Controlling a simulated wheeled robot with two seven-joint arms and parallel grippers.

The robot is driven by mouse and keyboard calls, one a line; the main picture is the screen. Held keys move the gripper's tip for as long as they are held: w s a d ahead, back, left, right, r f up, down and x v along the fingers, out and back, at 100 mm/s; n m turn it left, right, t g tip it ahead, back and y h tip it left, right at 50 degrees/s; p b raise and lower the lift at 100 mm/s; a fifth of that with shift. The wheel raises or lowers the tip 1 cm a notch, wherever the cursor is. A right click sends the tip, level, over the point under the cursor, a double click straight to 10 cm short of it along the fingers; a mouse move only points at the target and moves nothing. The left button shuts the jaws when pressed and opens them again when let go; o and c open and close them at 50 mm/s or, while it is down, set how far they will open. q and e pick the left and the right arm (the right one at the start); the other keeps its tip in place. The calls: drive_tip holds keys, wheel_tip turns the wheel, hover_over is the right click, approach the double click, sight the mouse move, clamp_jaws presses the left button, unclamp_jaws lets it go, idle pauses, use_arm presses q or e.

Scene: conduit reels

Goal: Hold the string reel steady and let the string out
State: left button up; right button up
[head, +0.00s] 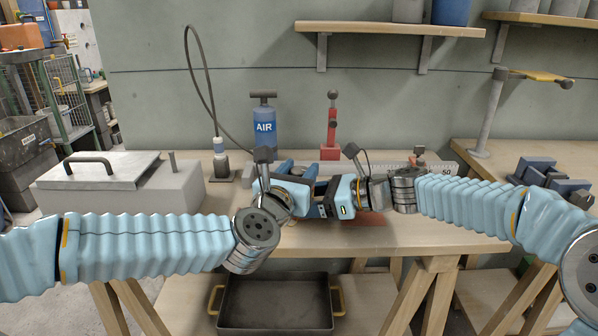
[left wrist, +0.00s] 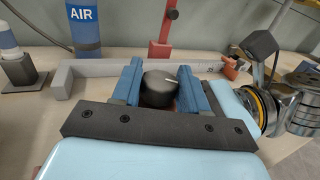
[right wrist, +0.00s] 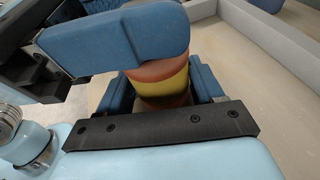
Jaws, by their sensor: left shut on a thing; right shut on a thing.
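My left gripper (head: 298,170) is over the middle of the bench. In the left wrist view its blue fingers are shut on a black round knob (left wrist: 158,92) with a white mark. In the right wrist view the blue fingers of my right gripper (right wrist: 162,92) are shut around an upright reel-like cylinder (right wrist: 160,72) with orange ends and a yellow middle, which looks like the string reel. A blue finger of my left gripper crosses just above it and hides its top. In the head view my grippers hide the reel. I cannot make out a loose string end.
A blue AIR pump (head: 264,125) and a red upright stand (head: 331,128) are behind my grippers. A grey lidded box (head: 108,183) is at left. A long grey bar (left wrist: 95,73) lies behind. Blue blocks (head: 545,175) are at right. A dark tray (head: 275,322) is under the bench.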

use_arm(q)
drive_tip(key=shift+n+y, duration=0.6)
drive_tip(key=shift+y, duration=0.3)
drive_tip(key=shift+t, duration=0.3)
drive_tip(key=o, duration=1)
drive_tip(key=v, duration=1.2)
drive_tip(key=shift+s, duration=0.1)
